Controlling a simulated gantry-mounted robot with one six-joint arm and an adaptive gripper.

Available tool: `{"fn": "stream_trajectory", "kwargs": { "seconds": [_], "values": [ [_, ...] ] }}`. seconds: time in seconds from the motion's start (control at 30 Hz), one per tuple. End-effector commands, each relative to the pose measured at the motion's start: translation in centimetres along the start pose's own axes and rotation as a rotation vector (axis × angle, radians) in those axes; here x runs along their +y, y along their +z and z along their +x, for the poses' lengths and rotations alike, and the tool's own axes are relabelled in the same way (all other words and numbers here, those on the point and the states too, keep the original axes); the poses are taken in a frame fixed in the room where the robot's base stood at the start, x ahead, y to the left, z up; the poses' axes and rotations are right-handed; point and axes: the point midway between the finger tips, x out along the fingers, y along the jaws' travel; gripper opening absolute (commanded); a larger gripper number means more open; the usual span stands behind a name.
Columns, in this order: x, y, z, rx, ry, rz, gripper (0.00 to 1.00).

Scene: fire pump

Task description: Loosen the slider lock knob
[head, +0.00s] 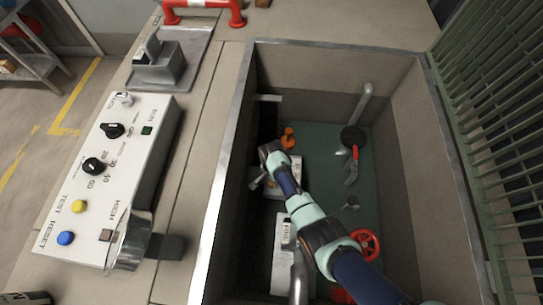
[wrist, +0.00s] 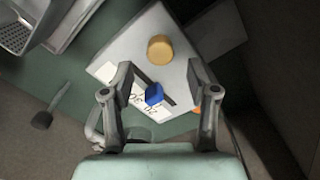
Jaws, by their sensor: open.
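In the wrist view a white panel (wrist: 135,48) lies tilted in the picture. It carries a round yellow-orange knob (wrist: 160,49) and a small blue slider piece (wrist: 154,94) on a dark slot with printed numbers beside it. I cannot tell for certain which of the two is the lock knob. My gripper (wrist: 160,70) is open and empty, with its fingers spread on either side of the panel's middle. The blue piece shows between the fingers, and the yellow-orange knob lies just beyond the tips. In the head view my arm covers much of the white panel (head: 293,184).
The panel is inside a deep walled pit (head: 335,185) with a green floor. An orange fitting (head: 288,138), a black-and-red valve (head: 352,140) and a red handwheel (head: 366,244) stand nearby. A white control box (head: 115,170) is on the left ledge.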

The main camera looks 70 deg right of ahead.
Motion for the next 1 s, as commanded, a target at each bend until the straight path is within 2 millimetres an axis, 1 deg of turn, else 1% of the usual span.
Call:
{"fn": "stream_trajectory", "kwargs": {
  "seconds": [0.03,0.1,0.2,0.33,0.57,0.9,0.93,1.0],
  "values": [
    [0.0,0.0,1.8,0.000,0.001,-0.001,0.59],
    [0.0,0.0,3.0,-0.001,0.001,-0.001,0.59],
    [0.0,0.0,4.3,0.000,0.000,-0.001,0.59],
    [0.0,0.0,4.8,0.000,-0.001,-0.002,0.59],
    [0.0,0.0,4.7,0.000,-0.001,-0.002,0.59],
    [0.0,0.0,4.7,0.000,-0.001,-0.002,0.02],
    [0.0,0.0,4.7,0.000,-0.001,-0.002,0.00],
    [0.0,0.0,4.7,0.000,-0.001,-0.003,0.00]
  ]
}}
